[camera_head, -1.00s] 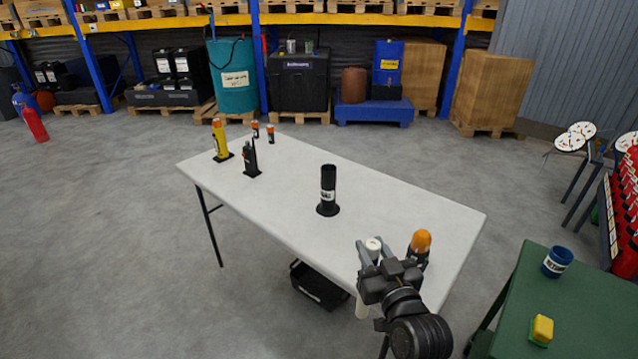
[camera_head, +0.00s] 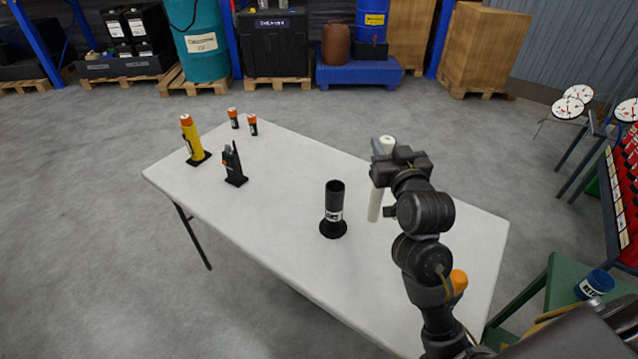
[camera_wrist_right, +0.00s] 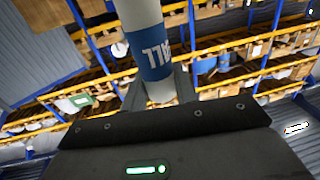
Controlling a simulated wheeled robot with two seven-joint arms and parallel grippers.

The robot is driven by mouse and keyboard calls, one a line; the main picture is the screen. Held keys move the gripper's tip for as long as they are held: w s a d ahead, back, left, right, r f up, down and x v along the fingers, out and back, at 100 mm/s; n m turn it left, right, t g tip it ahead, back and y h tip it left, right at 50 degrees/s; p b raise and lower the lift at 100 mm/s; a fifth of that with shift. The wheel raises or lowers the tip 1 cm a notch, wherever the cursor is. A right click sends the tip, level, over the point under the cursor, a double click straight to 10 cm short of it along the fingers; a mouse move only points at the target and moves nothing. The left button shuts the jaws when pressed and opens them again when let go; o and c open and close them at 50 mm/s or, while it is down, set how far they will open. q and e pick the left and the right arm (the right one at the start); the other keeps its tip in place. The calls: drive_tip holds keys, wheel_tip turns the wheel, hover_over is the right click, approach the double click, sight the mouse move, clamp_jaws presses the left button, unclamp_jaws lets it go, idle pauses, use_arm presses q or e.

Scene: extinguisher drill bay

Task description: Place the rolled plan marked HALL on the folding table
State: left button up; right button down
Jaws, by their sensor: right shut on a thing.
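The rolled plan is a white tube (camera_head: 376,205) with a blue band (camera_wrist_right: 154,52); in the right wrist view the letters ALL show on the band, turned, with the rest out of sight. My right gripper (camera_head: 383,168) is shut on it and holds it about upright over the right half of the folding table (camera_head: 270,185). I cannot tell whether its lower end touches the white tabletop. In the right wrist view the gripper fingers (camera_wrist_right: 158,90) close around the tube near its end. My left gripper is not in view.
A black cylinder on a round base (camera_head: 334,212) stands just left of the plan. A yellow torch (camera_head: 191,140), a radio (camera_head: 234,165) and two small orange-topped items stand at the table's far left. An orange beacon (camera_head: 458,281) is partly behind my arm. The tabletop's middle is clear.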

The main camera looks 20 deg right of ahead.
drive_tip(key=shift+s, duration=0.1)
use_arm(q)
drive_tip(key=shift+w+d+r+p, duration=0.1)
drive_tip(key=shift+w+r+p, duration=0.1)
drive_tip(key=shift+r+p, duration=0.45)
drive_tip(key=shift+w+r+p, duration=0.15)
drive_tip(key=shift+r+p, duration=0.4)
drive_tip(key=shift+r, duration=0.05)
use_arm(e)
drive_tip(key=w+d+f, duration=0.6)
drive_tip(key=d+f, duration=0.3)
drive_tip(key=d, duration=0.3)
drive_tip(key=shift+f, duration=0.25)
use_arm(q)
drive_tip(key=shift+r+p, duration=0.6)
use_arm(e)
drive_tip(key=f, duration=0.3)
drive_tip(key=shift+w+d+f, duration=0.15)
drive_tip(key=shift+d+f, duration=0.1)
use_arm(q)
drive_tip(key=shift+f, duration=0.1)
use_arm(e)
drive_tip(key=shift+f, duration=0.15)
drive_tip(key=c, duration=1.1)
unclamp_jaws()
